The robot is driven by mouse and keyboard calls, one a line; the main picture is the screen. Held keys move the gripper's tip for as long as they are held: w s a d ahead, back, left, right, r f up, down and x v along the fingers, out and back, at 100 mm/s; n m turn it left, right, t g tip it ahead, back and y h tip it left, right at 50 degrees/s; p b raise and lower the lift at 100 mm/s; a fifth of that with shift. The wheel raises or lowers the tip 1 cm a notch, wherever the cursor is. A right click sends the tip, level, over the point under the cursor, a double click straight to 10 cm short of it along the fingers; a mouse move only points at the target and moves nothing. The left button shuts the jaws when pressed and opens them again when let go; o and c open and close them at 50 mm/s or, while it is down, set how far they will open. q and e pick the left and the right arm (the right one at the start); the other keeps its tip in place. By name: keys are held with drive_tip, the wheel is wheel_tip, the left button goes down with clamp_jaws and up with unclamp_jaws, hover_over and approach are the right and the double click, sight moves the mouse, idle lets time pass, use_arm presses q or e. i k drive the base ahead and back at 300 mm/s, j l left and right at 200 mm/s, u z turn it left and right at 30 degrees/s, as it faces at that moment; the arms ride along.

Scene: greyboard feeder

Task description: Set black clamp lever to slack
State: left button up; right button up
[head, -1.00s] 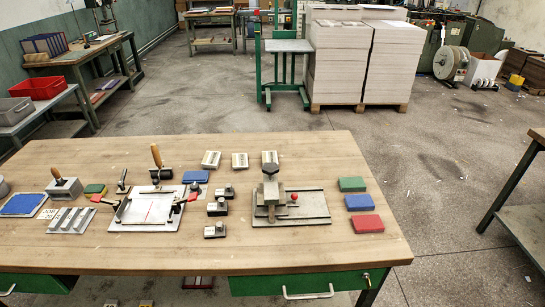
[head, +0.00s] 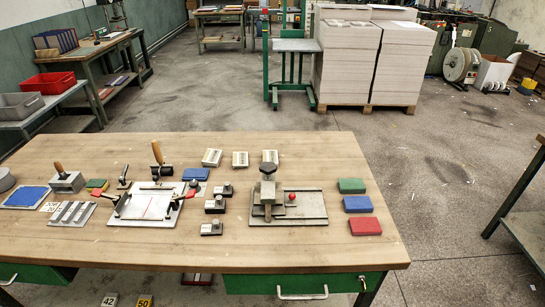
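Neither of my grippers is in view. A clamping fixture with a white plate (head: 146,206) lies on the left half of the workbench. A dark upright lever (head: 123,177) stands at its back left; it may be the black clamp lever, but I cannot be sure. Red-tipped levers sit at the plate's left (head: 110,197) and right (head: 185,195). A wooden-handled tool (head: 157,154) stands behind it. To the right, a grey press-like fixture (head: 288,208) carries a dark knob on top and a red ball (head: 292,196). The lever's setting is too small to read.
Small grey-and-black blocks (head: 212,206) stand between the two fixtures. Green (head: 351,185), blue (head: 357,204) and red (head: 365,226) blocks line the right side. A slotted grey block (head: 72,214) lies at left. The bench's front strip (head: 200,252) is clear.

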sight(121, 179)
drive_tip(key=j+z, duration=0.25)
drive_tip(key=j, duration=0.4)
drive_tip(key=j+z, duration=0.25)
drive_tip(key=j, duration=0.4)
